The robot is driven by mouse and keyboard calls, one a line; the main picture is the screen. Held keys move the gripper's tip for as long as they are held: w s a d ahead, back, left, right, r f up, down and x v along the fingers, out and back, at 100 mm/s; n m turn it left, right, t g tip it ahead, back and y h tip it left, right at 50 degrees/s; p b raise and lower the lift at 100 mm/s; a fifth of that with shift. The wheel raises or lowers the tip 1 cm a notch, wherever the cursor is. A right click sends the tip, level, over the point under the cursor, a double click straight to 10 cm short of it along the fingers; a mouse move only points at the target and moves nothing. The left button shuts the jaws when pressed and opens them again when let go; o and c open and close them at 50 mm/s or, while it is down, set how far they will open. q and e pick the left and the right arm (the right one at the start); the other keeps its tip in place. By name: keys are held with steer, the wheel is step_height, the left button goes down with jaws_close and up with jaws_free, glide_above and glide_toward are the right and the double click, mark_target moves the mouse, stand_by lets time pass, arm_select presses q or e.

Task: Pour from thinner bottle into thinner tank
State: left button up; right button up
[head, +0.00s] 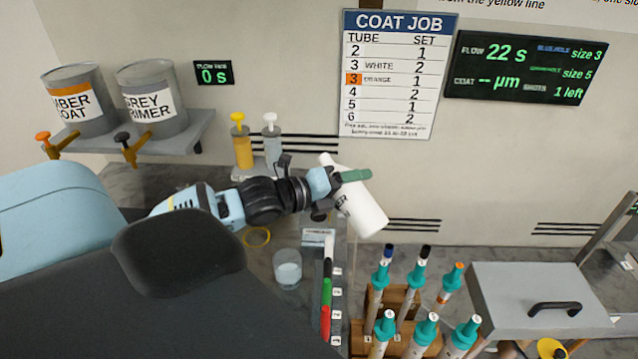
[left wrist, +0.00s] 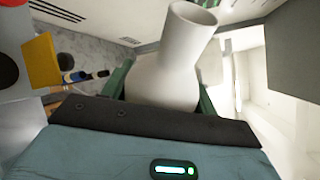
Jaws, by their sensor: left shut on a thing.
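A white bottle (head: 368,217) with dark lettering, partly covered, is held tilted above the bench. Its narrow end is at the upper left and its broad end at the lower right. My left gripper (head: 350,178) is shut around the bottle, its green fingers across the body. In the left wrist view the bottle (left wrist: 165,75) sits between the green fingers with its neck pointing up and away. I see no liquid leaving it. I cannot tell which thing is the thinner tank; no label for it is readable. My right gripper is not in view.
A clear cup (head: 288,270) and a yellow ring (head: 257,237) lie left of the marker row (head: 327,290). Several teal-capped tubes stand in wooden racks (head: 392,300). A grey box (head: 540,290) with a black handle is at right. Yellow and grey pump bottles (head: 242,150) stand behind.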

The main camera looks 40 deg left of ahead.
arm_select(q)
steer(key=shift+d+r+n, duration=0.1)
steer(key=shift+n, duration=0.4)
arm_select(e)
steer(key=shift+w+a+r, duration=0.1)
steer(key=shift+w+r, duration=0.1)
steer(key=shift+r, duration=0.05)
arm_select(q)
steer(key=shift+d+r+n+t, duration=0.15)
steer(key=shift+n+t, duration=0.15)
steer(key=shift+n, duration=0.3)
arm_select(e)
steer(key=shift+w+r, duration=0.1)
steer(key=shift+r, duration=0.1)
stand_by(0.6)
arm_select(q)
steer(key=shift+n+h+p, duration=0.3)
steer(key=shift+h, duration=0.1)
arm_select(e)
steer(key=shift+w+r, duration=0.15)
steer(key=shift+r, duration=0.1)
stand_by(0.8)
arm_select(q)
steer(key=shift+n, duration=0.4)
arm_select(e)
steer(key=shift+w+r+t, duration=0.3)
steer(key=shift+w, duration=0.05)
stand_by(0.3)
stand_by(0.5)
